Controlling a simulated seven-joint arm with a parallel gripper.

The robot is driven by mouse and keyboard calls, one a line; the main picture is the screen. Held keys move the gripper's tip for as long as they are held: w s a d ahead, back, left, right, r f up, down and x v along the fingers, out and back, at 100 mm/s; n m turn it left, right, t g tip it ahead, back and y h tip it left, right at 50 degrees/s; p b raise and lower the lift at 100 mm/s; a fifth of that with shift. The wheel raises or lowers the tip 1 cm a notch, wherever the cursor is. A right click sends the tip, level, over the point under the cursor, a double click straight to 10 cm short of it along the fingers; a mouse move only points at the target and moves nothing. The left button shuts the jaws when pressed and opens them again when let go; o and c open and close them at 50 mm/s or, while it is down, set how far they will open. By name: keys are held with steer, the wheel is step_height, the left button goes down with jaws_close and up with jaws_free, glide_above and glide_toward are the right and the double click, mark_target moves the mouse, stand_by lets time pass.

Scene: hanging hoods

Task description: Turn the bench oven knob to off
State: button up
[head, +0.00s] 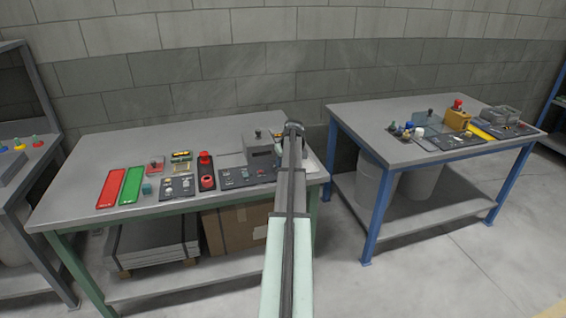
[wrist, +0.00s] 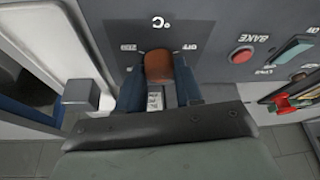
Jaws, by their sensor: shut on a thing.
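The oven knob (wrist: 158,66) is orange-brown and round, on a dark grey panel (wrist: 215,25) that appears upside down in the wrist view. An OFF mark is printed at its right, another mark at its left, and °C above it. My gripper (wrist: 160,88) has its blue fingers on both sides of the knob, shut on it. No pointer shows on the knob, so I cannot tell its setting. In the head view my arm ends over the right end of the left bench (head: 90,150), and hides the knob.
A red button (wrist: 242,54) marked BAKE sits beside the knob on the panel. A grey block (wrist: 80,95) juts out at the left. The left bench carries a grey box (head: 262,152), a switch panel (head: 246,177) and red and green plates. A blue-legged bench (head: 365,135) stands right.

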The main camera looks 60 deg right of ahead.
stand_by(0.3)
steer(key=o, duration=1)
steer(key=v, duration=1.3)
steer(key=shift+r, duration=0.4)
steer(key=shift+s, duration=0.1)
